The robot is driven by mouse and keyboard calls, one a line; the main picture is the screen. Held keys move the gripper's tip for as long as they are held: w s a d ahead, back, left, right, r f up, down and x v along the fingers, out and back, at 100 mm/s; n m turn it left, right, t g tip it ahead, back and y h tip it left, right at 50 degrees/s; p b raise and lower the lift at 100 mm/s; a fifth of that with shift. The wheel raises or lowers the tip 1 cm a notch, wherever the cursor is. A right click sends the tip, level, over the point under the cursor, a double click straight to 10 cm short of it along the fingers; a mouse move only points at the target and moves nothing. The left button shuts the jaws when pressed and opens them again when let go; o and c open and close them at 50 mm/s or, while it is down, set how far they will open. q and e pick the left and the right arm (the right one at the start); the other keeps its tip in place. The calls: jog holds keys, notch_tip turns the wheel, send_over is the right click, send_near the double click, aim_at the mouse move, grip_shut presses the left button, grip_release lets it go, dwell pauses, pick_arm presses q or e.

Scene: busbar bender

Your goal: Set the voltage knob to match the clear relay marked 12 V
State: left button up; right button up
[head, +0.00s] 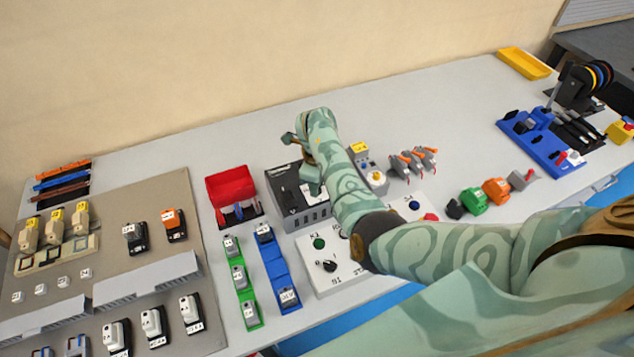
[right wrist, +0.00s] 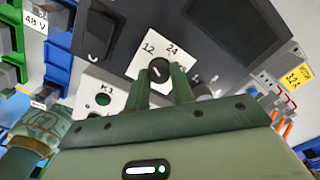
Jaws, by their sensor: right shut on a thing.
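The voltage knob (right wrist: 159,70) is a small dark round knob on a white plate with the numbers 12 and 24, on the face of a dark box. My right gripper (right wrist: 160,80) is shut on it, one finger on each side. The knob's pointing direction is hard to make out. In the head view my right gripper (head: 312,180) reaches down over the dark box (head: 285,183) and hides the knob. Relays stand in the green rack (head: 252,312) and blue rack (head: 277,268); their markings are too small to read there. A relay label in the right wrist view (right wrist: 37,22) reads 48 V.
A white panel (head: 325,280) with a green button and black switch lies in front of the box.

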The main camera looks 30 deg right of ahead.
jog(key=o, duration=1)
jog(key=shift+r, duration=0.1)
notch_tip(320, 180, up, 16)
jog(key=p, duration=0.6)
jog(key=shift+r+p, duration=0.1)
jog(key=shift+p, duration=0.2)
